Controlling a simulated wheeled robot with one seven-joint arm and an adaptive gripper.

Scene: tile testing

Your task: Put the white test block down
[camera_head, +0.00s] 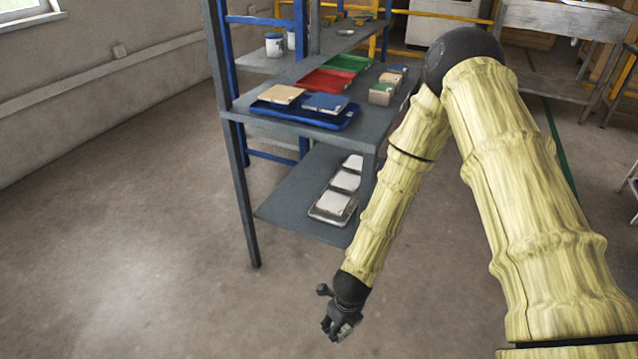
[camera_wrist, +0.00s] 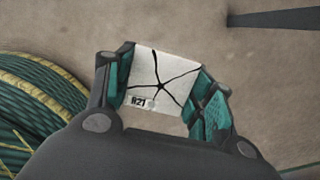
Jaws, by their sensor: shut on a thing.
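My gripper (camera_head: 338,326) hangs low over open floor, in front of the shelf rack and below its lower shelf in the head view. In the wrist view, the white test block (camera_wrist: 163,78) sits between the two fingers of my gripper (camera_wrist: 165,95), which are shut on it. The block has black crack lines and a small label that seems to read R21. In the head view the block is too small to make out clearly. Several white blocks in metal trays (camera_head: 322,211) stand in a row on the lower shelf (camera_head: 283,207).
The upper shelf (camera_head: 255,88) holds a blue tray (camera_head: 335,120) with a beige and a blue tile, a red tray (camera_head: 318,80), a green tray (camera_head: 349,62) and small blocks (camera_head: 381,94). A rack post (camera_head: 246,200) stands at the front left. The floor left is clear.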

